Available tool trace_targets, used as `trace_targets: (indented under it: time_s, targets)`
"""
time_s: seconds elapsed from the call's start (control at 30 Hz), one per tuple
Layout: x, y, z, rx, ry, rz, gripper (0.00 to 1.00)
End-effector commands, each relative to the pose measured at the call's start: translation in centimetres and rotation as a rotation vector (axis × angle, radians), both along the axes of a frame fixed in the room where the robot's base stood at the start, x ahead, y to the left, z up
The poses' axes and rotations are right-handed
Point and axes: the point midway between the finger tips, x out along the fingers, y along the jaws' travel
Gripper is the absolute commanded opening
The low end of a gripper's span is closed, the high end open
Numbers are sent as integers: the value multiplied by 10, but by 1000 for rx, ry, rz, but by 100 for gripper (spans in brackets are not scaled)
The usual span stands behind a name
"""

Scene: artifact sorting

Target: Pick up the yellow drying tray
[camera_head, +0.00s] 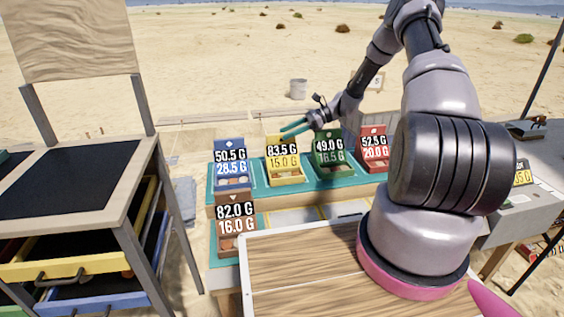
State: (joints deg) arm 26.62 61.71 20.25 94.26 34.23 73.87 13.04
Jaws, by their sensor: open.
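The yellow drying tray (286,182) stands in the teal rack (255,181), second from the left in the back row. It has an upright yellow back panel with number labels reading 83.5 G and 15.0 G, and small pieces seem to lie in its front part. My gripper (292,130), with teal fingers, is open near the top of this tray, just above and behind its back panel. I cannot tell whether the fingers touch it. The gap between the fingers is hard to see from here.
A blue tray (232,182) is left of the yellow one; a green tray (331,171) and a red tray (374,164) are right of it. A brown tray (236,242) sits in front. A cabinet (70,190) with yellow and blue drawers stands at left. Sand lies behind.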

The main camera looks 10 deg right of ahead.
Motion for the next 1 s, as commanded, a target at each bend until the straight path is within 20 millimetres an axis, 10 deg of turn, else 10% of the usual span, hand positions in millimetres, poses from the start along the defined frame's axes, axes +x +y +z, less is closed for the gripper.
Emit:
trace_targets:
  time_s: [0.57, 0.73, 1.0]
  targets:
    - [3, 44, -20, 0, 0, -1, 55]
    - [3, 44, -20, 0, 0, -1, 0]
    - [3, 44, -20, 1, -1, -1, 0]
